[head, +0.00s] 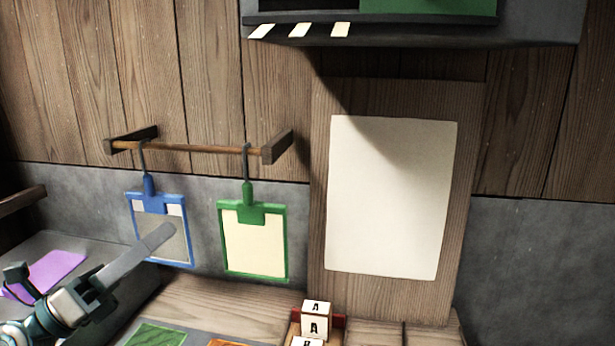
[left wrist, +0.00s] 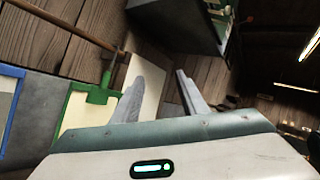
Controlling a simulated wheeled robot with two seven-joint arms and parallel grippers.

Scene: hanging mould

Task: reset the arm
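My left gripper (head: 165,233) comes in from the lower left in the head view, its fingers in front of the lower part of the blue hanging mould (head: 183,215). I cannot tell whether they touch. In the left wrist view, the left gripper (left wrist: 160,80) has its two grey fingers spread, with nothing between them. The green hanging mould (head: 284,242) hangs to the right of the blue one, and also shows in the left wrist view (left wrist: 98,96). Both hang by hooks from a wooden rod (head: 200,149). My right gripper is in neither view.
A blank white sheet (head: 390,195) is on a wooden panel right of the moulds. Lettered blocks (head: 316,320) stand below it. A green piece (head: 158,335) and a purple sheet (head: 55,268) lie on the surfaces below. A dark shelf (head: 420,32) juts out above.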

